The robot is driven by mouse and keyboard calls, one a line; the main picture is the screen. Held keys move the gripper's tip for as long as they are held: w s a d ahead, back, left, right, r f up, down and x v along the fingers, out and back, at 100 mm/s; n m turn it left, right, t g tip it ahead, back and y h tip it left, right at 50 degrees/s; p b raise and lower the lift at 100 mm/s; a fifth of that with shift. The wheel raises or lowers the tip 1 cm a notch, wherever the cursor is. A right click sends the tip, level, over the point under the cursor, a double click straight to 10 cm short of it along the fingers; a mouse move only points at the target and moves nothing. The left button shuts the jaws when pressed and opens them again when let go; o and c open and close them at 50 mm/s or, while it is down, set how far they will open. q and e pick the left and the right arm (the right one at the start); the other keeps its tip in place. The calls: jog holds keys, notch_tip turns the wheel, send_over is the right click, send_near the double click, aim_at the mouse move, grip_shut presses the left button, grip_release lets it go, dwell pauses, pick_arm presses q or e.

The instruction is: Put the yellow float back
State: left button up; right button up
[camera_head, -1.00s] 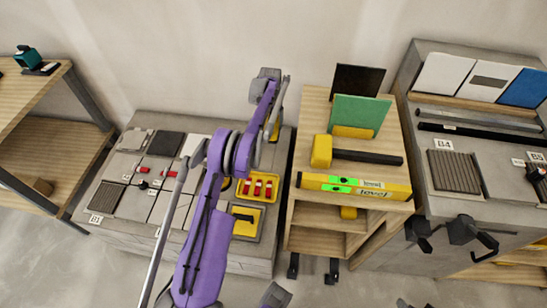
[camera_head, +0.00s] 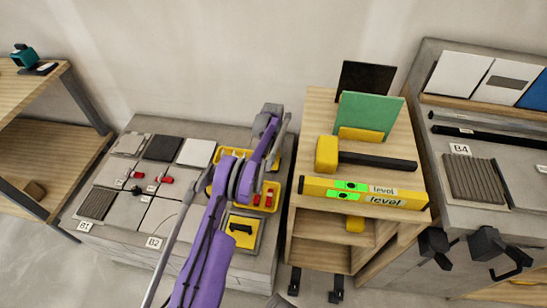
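A yellow square piece with a black handle (camera_head: 243,230), which looks like the yellow float, lies on the front right part of the low grey bench (camera_head: 215,262). My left arm passes just left of it. My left gripper (camera_head: 272,118) is above the back right part of the bench, beyond the yellow piece and apart from it. Its fingers are small and seen from behind, so I cannot tell whether they are open or hold anything. My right gripper is not clearly in view.
A yellow tray (camera_head: 274,198) with red items is partly hidden by my arm. Tiles lie on the bench's left. The wooden cart (camera_head: 307,112) carries a yellow mallet (camera_head: 326,155), a level (camera_head: 322,187) and a green board (camera_head: 366,113). Black clamps (camera_head: 488,245) protrude from the right bench.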

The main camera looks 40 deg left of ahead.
aim_at(273, 147)
pick_arm(q)
notch_tip(273, 147, down, 3)
jog(key=shift+f, duration=0.1)
jog(key=o, duration=1.5)
notch_tip(273, 147, up, 12)
jog(key=shift+r+p, duration=0.2)
jog(key=shift+p, duration=0.45)
jog(key=shift+f, duration=0.1)
